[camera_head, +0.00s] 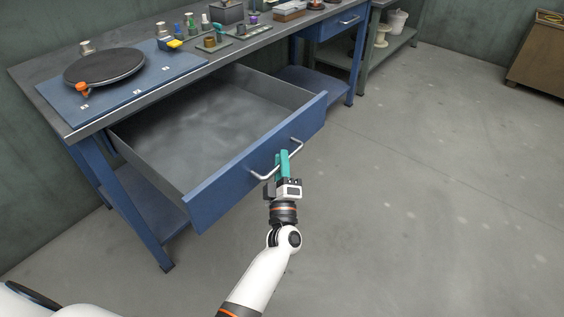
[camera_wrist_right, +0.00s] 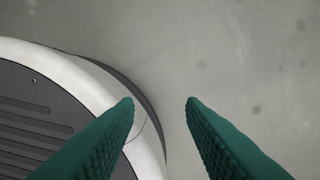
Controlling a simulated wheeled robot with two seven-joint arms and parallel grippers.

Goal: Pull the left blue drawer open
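The left blue drawer (camera_head: 225,186) is pulled far out from under the workbench, and its grey inside looks empty. Its metal handle (camera_head: 298,146) runs across the blue front. My left gripper (camera_head: 284,157) is at the middle of the handle, its green fingers close together and shut on the bar. The fingers hide the middle of the handle. In the right wrist view my right gripper (camera_wrist_right: 160,102) is open and empty, with its green fingers apart above the bare floor and part of my base.
On the workbench (camera_head: 52,68) are a dark round turntable (camera_head: 105,65) on a blue mat, small bottles, trays and boxes. A second blue drawer (camera_head: 335,24) is closed at the right. The floor (camera_head: 430,190) right of the open drawer is clear.

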